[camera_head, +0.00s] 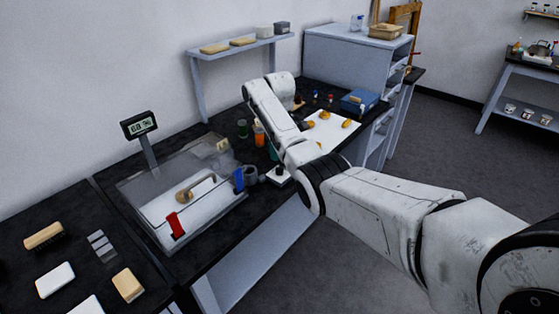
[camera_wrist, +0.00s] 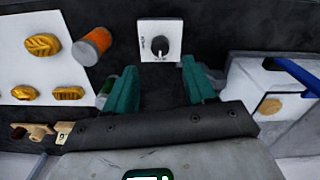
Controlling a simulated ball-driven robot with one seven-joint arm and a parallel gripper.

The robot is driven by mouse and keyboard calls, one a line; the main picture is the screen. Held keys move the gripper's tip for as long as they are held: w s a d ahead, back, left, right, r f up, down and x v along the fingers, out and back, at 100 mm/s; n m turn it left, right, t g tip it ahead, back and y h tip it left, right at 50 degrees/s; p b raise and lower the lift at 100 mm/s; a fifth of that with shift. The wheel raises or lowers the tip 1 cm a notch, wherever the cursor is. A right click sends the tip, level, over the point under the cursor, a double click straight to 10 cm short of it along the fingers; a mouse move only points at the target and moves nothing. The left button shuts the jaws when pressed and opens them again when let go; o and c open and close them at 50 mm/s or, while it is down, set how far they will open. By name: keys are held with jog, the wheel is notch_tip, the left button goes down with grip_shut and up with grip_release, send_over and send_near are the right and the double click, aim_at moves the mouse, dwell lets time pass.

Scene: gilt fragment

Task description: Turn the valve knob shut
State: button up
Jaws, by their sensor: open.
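The valve knob (camera_wrist: 160,46) is a small dark dial with a pale pointer line, set on a square white plate (camera_wrist: 149,26) with fine markings. It sits at the top middle of the wrist view, beyond my gripper's fingertips. My gripper (camera_wrist: 160,68) shows as two green fingers spread apart, with nothing between them, and the knob is roughly in line with the gap. I cannot tell how high the fingers are above the plate. In the head view the white plate (camera_head: 279,176) lies near the bench's front edge, and my gripper is not clearly seen there.
An orange jar (camera_wrist: 95,44) stands close left of the fingers, beside a white mat (camera_wrist: 55,70) with gold pieces. A clear-sided chamber (camera_head: 150,200) with red and blue parts stands left in the head view. A display (camera_head: 140,124) reads 68 %.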

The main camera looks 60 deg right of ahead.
jog(key=shift+r, duration=1.8)
